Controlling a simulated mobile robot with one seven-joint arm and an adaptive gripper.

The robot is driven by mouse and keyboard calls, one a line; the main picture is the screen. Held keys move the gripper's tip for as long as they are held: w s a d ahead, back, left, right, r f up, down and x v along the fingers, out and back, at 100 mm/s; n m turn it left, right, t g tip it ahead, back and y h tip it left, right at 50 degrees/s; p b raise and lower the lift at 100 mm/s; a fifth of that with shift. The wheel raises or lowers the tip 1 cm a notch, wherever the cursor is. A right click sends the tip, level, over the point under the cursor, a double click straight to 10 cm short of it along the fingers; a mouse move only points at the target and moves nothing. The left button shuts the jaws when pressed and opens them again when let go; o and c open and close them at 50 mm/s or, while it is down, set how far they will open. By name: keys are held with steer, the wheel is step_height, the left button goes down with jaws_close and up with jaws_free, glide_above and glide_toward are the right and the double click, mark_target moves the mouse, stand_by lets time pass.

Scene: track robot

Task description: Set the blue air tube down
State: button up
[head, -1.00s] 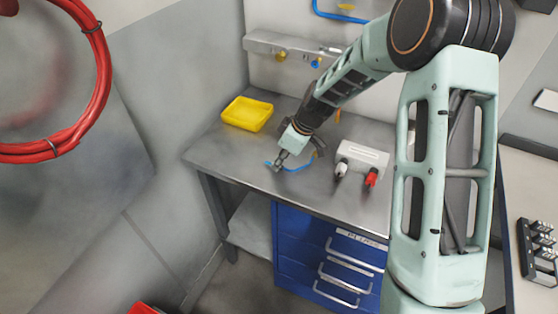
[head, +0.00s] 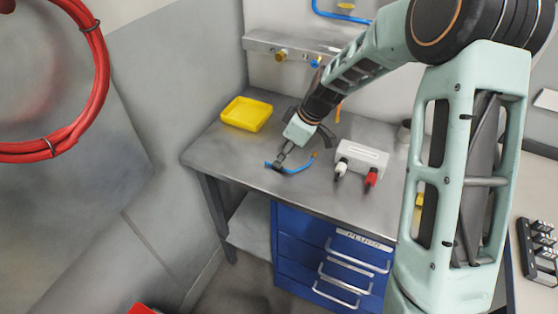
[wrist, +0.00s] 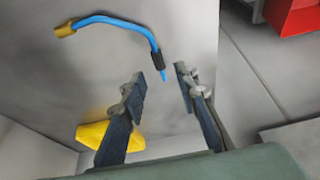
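The blue air tube (head: 297,167) is a short bent piece with a brass-coloured end and a black collar. In the head view it is at the grey workbench top (head: 225,150), left of the white block. In the wrist view the tube (wrist: 130,24) appears to lie on the bench, with its black collar just beyond the fingertips. My gripper (head: 279,164) is low over the bench at the tube's near end. In the wrist view my gripper (wrist: 160,82) has its fingers apart, with a visible gap and nothing clamped between them.
A yellow tray (head: 246,114) stands at the bench's back left. A white block (head: 362,156) with a white plug and a red plug (head: 371,177) stands to the right of the tube. Blue drawers (head: 335,255) are below. The bench's front left is clear.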

steer(key=v, duration=0.8)
steer(key=shift+b, duration=0.3)
